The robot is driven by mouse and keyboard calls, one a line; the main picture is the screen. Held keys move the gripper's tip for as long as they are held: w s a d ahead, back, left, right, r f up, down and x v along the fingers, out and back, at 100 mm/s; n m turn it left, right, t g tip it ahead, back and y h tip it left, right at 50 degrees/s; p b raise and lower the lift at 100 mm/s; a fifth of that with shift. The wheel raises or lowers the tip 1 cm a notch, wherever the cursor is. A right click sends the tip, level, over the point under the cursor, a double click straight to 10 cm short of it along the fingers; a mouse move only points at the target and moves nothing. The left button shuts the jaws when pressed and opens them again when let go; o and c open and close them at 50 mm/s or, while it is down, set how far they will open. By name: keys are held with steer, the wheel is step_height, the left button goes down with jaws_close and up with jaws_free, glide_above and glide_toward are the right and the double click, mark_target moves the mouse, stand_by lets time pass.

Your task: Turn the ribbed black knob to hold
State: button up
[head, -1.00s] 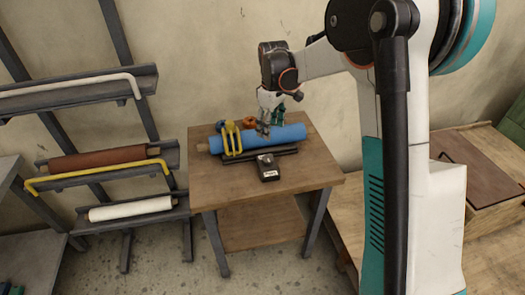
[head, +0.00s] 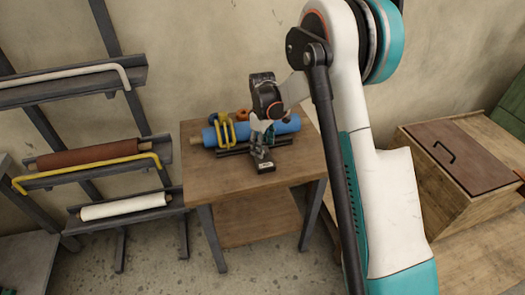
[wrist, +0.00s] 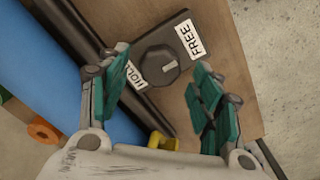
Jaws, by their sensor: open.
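The ribbed black knob (wrist: 158,66) sits on a dark box (wrist: 180,35) with a white FREE label (wrist: 193,36) and a white HOLD label (wrist: 128,75), partly covered by the knob and a finger. In the head view the box (head: 265,167) lies at the front of the small wooden table. My gripper (wrist: 160,98) is open, its teal-padded fingers spread to either side of the knob in the wrist picture. In the head view my gripper (head: 260,150) is just above the box. I cannot tell whether a finger touches the knob.
A blue roll (head: 285,126) lies behind the box on a dark rail, with a yellow bar (head: 227,131) at its left. Orange rings (head: 242,114) lie behind it. A rack at left holds a brown roll (head: 90,157) and a white roll (head: 125,206). The table's front (head: 230,192) is clear.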

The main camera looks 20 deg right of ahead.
steer(key=shift+f, duration=0.95)
steer(key=c, duration=1.1)
